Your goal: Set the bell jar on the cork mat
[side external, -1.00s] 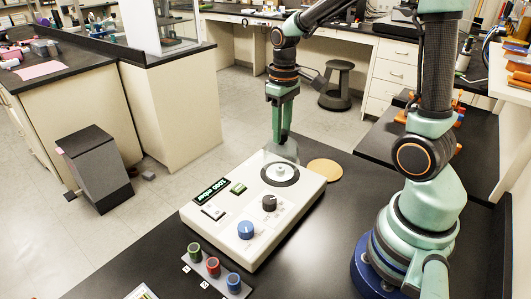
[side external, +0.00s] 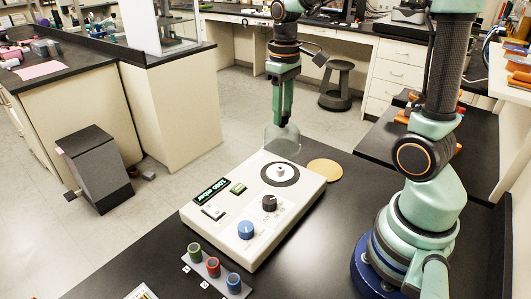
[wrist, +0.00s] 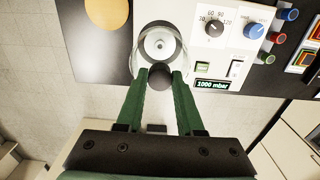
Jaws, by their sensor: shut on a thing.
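My gripper (side external: 281,117) is shut on the dark knob (wrist: 160,76) of the clear bell jar (side external: 283,141). The jar hangs upright below the fingers. In the side view it shows against the back edge of the white profiler and the floor. In the wrist view the fingers (wrist: 160,80) meet at the knob, and the profiler's round plate shows through the glass. The cork mat (side external: 325,170) is a flat tan disc on the black bench, right of the profiler and bare. It also shows at the top left of the wrist view (wrist: 108,14).
The white profiler (side external: 225,222) has knobs, a round black-ringed plate (side external: 280,173) and a display reading 1000 mbar (wrist: 212,86). Several coloured cylinders (side external: 213,267) stand in a holder at its front. The bench (side external: 325,235) is clear around the mat.

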